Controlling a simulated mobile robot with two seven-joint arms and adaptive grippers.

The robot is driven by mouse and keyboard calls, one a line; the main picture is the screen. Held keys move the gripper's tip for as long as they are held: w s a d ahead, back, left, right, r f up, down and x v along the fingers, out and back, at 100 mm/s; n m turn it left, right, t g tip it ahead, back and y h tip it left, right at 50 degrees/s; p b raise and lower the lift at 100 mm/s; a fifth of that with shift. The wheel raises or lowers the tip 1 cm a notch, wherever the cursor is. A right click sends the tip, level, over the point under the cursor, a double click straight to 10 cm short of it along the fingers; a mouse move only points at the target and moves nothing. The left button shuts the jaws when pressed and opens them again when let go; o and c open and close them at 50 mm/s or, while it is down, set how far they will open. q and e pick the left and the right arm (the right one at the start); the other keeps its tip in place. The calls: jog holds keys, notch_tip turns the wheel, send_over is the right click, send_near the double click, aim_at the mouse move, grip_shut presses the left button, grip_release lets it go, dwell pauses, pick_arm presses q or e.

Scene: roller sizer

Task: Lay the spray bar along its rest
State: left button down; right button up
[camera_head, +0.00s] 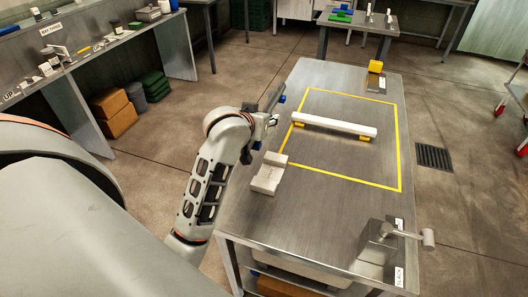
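A long white bar (333,124), which looks like the spray bar, lies level across the table inside the yellow outline. Small yellow supports show under it near its left end (299,124) and near its right end (364,138); these look like its rest. My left gripper (270,121) is to the left of the bar's left end, apart from it. Its blue-tipped fingers are spread wide with nothing between them. My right gripper is out of view.
A pale stepped block (268,174) sits on the metal table (310,215) below my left gripper. A grey fixture with a hammer-like handle (408,235) stands at the near right. The outlined area is otherwise clear.

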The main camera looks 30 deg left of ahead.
pick_arm(q)
send_over(264, 158)
jog(key=f, duration=1)
jog(key=shift+w+a, duration=0.15)
jog(key=shift+w, duration=0.05)
notch_tip(264, 158, down, 3)
jog(key=shift+f, duration=0.45)
jog(key=c, duration=1.3)
grip_release()
jog(key=shift+f, duration=0.15)
jog(key=shift+s+r, duration=0.15)
jog(key=shift+r, duration=0.05)
jog(key=v, duration=1.1)
jog(key=shift+s+r, duration=0.1)
jog(key=shift+s, duration=0.3)
